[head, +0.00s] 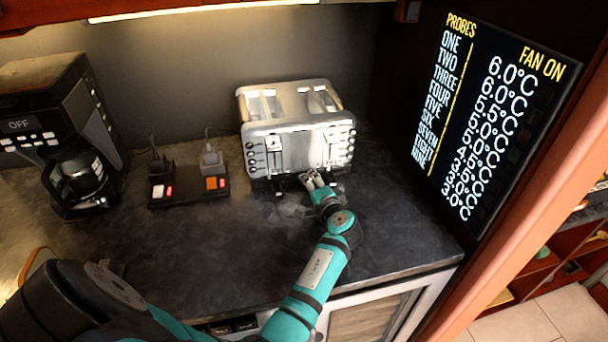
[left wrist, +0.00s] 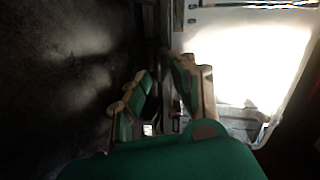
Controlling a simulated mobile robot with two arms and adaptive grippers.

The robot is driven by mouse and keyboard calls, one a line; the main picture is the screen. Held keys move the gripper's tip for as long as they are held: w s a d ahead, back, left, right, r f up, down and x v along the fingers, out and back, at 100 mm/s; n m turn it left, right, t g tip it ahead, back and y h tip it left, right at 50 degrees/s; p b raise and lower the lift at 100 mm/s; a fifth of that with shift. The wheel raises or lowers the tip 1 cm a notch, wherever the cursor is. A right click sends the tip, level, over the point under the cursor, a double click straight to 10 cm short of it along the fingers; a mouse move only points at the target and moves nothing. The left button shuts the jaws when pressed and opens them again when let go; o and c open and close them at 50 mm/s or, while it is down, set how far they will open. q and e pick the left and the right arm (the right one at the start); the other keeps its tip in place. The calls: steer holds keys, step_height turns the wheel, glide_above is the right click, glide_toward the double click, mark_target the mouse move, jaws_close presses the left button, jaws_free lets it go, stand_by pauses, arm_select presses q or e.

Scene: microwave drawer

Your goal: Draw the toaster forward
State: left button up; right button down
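The silver toaster (head: 297,128) stands upright on the dark countertop, near the back wall, with its control side facing me. My left gripper (head: 311,181) is low at the toaster's front, by its lower edge. In the left wrist view the two fingers (left wrist: 160,88) are apart, with a dark strip by the toaster's edge between or behind them. The toaster's bright metal face (left wrist: 245,65) fills the right of that view. I cannot tell whether the fingers touch the toaster. My right gripper is in neither view.
A coffee maker (head: 62,130) stands at the far left. A dark power strip (head: 188,186) with plugs lies left of the toaster. A black display panel (head: 490,115) rises at the right. The countertop (head: 395,225) is clear in front and to the right of the toaster.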

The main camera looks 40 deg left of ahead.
arm_select(q)
steer(key=shift+r, duration=0.1)
steer(key=shift+c, duration=0.5)
jaws_close()
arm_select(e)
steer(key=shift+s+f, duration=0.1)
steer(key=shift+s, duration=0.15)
arm_select(q)
steer(key=shift+f, duration=0.2)
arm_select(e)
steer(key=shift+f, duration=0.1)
